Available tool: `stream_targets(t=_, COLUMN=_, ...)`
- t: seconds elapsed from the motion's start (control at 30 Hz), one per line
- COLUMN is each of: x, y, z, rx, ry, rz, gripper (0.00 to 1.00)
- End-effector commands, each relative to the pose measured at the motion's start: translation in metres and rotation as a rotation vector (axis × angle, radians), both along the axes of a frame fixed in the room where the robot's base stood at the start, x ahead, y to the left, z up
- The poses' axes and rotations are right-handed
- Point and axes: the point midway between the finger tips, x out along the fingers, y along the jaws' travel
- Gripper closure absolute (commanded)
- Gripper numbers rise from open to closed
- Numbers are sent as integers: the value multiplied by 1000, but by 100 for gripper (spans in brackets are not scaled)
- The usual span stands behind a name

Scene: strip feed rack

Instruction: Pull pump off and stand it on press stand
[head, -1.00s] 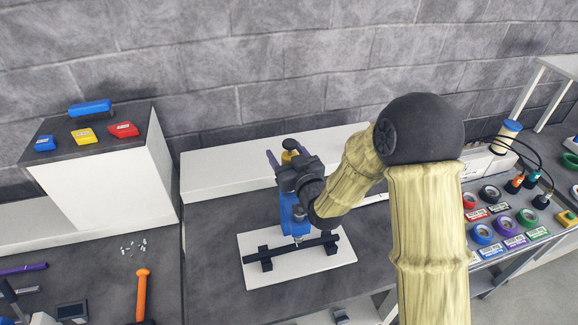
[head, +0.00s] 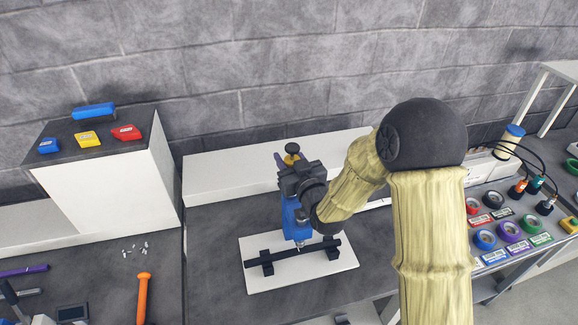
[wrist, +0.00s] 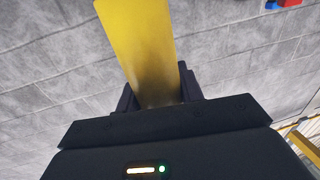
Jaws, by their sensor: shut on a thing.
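A yellow piece (head: 290,159) with a black top is between the fingers of my gripper (head: 286,161). In the wrist view the yellow piece (wrist: 142,50) stands up from between the dark fingers, and my gripper (wrist: 158,90) is shut on it. I take this piece to be the pump, but no label shows. Below my gripper is a blue upright body (head: 293,222), partly hidden by my gripper. It is over a white base plate (head: 275,283) with a black bar (head: 293,255) on two black blocks. I cannot tell which part is the press stand.
A white ledge (head: 225,172) runs behind the plate. An orange-handled tool (head: 143,295) lies at front left. Several coloured rings and cables fill the right bench. Dark bench (head: 215,255) left of the plate is clear.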

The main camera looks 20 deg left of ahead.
Motion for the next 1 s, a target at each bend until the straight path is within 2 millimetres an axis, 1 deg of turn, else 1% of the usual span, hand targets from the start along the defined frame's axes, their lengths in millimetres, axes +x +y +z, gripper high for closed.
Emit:
stream_targets(t=0.17, x=0, y=1, z=9, rx=2, ry=-4, rz=1, gripper=97)
stream_targets(t=0.27, x=0, y=1, z=19, rx=4, ry=-6, rz=2, gripper=97)
stream_targets(t=0.7, x=-2, y=3, z=88, rx=4, ry=-7, rz=6, gripper=97)
stream_targets(t=0.83, x=-2, y=3, z=98, rx=3, ry=-4, rz=5, gripper=97)
stream_targets(t=1.0, x=-2, y=3, z=101, rx=1, ry=-2, rz=5, gripper=97)
